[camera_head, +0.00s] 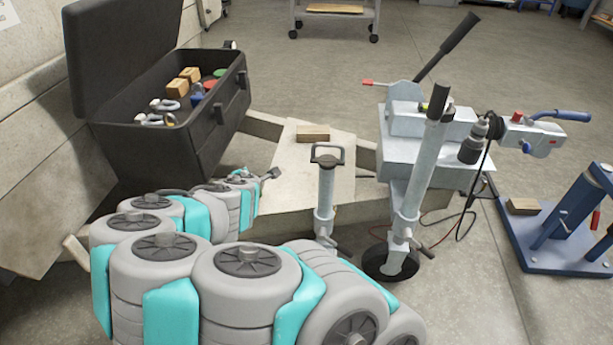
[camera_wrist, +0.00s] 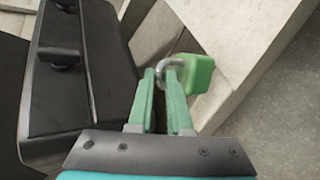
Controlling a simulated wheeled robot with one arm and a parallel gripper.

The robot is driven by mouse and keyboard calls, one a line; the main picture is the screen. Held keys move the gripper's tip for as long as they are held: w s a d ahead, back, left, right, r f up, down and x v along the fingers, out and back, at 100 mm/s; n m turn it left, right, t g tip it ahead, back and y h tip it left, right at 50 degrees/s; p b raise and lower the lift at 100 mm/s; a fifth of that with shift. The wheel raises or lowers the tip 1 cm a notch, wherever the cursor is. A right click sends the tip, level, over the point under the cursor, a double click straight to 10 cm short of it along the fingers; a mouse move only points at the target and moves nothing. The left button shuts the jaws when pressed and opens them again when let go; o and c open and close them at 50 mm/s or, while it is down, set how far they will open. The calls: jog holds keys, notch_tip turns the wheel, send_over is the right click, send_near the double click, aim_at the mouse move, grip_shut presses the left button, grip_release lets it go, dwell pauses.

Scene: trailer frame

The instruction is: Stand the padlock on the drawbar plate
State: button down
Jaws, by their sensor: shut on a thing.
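My gripper (camera_wrist: 161,76) is shut on the shackle of a green padlock (camera_wrist: 200,74). The grey shackle is between the green fingertips, and the green body sticks out to the right of them, tilted in the wrist picture. In the head view, the drawbar plate (camera_head: 308,167) is a pale flat sheet on the trailer's drawbar, right of the toolbox. The held padlock cannot be made out in the head view.
A wooden block (camera_head: 313,133) lies on the plate's far end. A short post (camera_head: 325,190) and the jockey-wheel jack (camera_head: 420,170) rise nearby.

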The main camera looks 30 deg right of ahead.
jog(key=shift+s+d+r+m+g+h+b, duration=0.6)
jog(key=shift+s+d+r+m+g+h, duration=0.5)
jog(key=shift+s+d+m+g+h, duration=1.5)
jog(key=w+d+f+m+t, duration=0.1)
jog(key=w+d+f+m, duration=0.1)
jog(key=w+d+f, duration=0.3)
jog(key=shift+w+d+h, duration=0.4)
jog(key=shift+w+d, duration=1.9)
jog(key=shift+d, duration=0.5)
jog(key=c, duration=0.8)
grip_release()
jog(key=shift+f, duration=0.1)
jog(key=shift+c, duration=0.2)
